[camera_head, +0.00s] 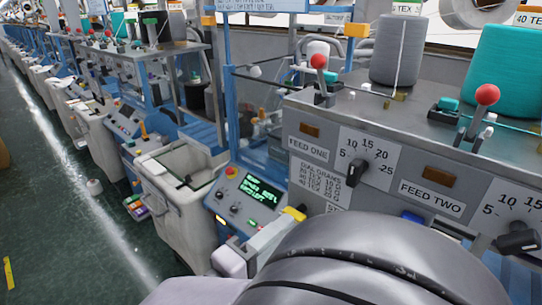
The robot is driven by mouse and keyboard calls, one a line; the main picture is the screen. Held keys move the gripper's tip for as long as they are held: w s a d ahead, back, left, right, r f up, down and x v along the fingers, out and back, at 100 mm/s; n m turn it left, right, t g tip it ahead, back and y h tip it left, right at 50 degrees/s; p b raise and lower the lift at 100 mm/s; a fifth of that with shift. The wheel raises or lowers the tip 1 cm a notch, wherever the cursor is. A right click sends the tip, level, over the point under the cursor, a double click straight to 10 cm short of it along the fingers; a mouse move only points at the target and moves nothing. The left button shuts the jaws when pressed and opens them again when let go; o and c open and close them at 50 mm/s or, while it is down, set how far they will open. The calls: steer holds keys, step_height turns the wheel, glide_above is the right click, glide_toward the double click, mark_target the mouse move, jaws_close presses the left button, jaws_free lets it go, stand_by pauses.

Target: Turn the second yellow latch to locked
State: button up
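A small yellow piece (295,214) shows just above my arm, beside the control panel of the nearest machine; it may be a latch, but its setting cannot be read. Another yellow-orange upright piece (143,131) stands on the machine further left. I cannot tell which one is the second latch. My large grey arm fills the bottom middle and right of the view and hides the lower front of the nearest machine. My gripper's fingers cannot be made out.
The nearest machine has a feed panel with dials (357,172), a lit screen (262,192), red-knobbed levers (487,95) and yarn cones (398,48). A pale bin (183,205) stands left of it. The green floor aisle (65,225) at left is mostly clear, with small litter.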

steer(key=p+v, duration=0.4)
steer(key=v, duration=0.9)
steer(key=shift+p, duration=0.3)
steer(key=shift+s+a, duration=0.1)
steer(key=d+f+m+g+b, duration=0.5)
steer(key=d+f+g+b, duration=0.65)
steer(key=d, duration=0.55)
step_height(320, 180, down, 10)
steer(key=s+d+m+t+y+b, duration=0.1)
steer(key=d+m+t+y+b, duration=0.1)
steer(key=m+y+b, duration=0.7)
steer(key=t+y+b, duration=0.1)
steer(key=y+b, duration=0.1)
steer(key=y, duration=0.2)
steer(key=shift+s+m, duration=0.3)
steer(key=shift+s, duration=0.05)
